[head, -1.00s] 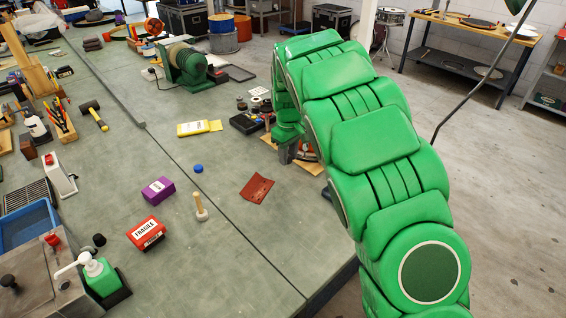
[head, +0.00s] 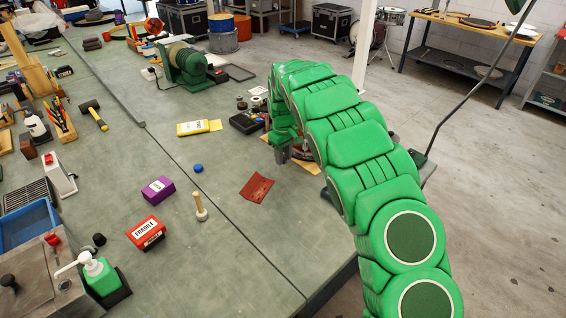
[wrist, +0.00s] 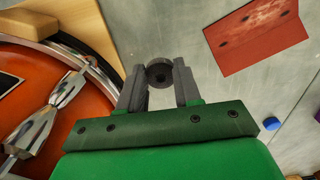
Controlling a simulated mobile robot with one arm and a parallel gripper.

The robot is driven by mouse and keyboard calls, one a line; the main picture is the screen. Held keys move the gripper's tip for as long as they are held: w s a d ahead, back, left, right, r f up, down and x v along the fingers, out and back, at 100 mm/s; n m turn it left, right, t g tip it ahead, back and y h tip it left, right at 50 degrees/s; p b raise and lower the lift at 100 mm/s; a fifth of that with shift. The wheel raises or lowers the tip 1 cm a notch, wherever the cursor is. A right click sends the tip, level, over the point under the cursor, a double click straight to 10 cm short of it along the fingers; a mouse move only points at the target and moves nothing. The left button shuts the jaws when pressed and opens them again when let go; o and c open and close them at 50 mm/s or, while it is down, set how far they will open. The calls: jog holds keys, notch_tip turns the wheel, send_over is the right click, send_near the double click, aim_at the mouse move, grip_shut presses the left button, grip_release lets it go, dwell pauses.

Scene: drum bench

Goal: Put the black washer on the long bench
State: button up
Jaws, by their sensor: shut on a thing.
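The black washer (wrist: 160,73) is a small dark ring with a hole in its middle. In the wrist view it is held between the two grey fingertips of my gripper (wrist: 158,80), which is shut on it. The long bench (head: 215,235) is the grey-green top running from lower middle to upper left in the head view. Its surface also shows beyond the fingers in the wrist view (wrist: 180,30). My arm hides most of the gripper in the head view, and I cannot make out the washer there. I cannot tell the washer's height above the bench.
An orange drum (wrist: 20,85) with chrome hardware lies left of my gripper, beside a wooden board (wrist: 108,35). A dark red flat piece (head: 257,188), a blue cap (head: 198,168) and a yellow packet (head: 198,127) lie on the bench. Bare bench shows between them.

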jog(key=shift+w+f, duration=0.25)
jog(key=shift+f, duration=0.05)
jog(key=shift+w+a+f, duration=0.1)
jog(key=shift+f, duration=1.5)
jog(key=shift+f, duration=0.1)
jog(key=o, duration=1.1)
notch_tip(320, 180, up, 12)
jog(key=shift+r, duration=0.15)
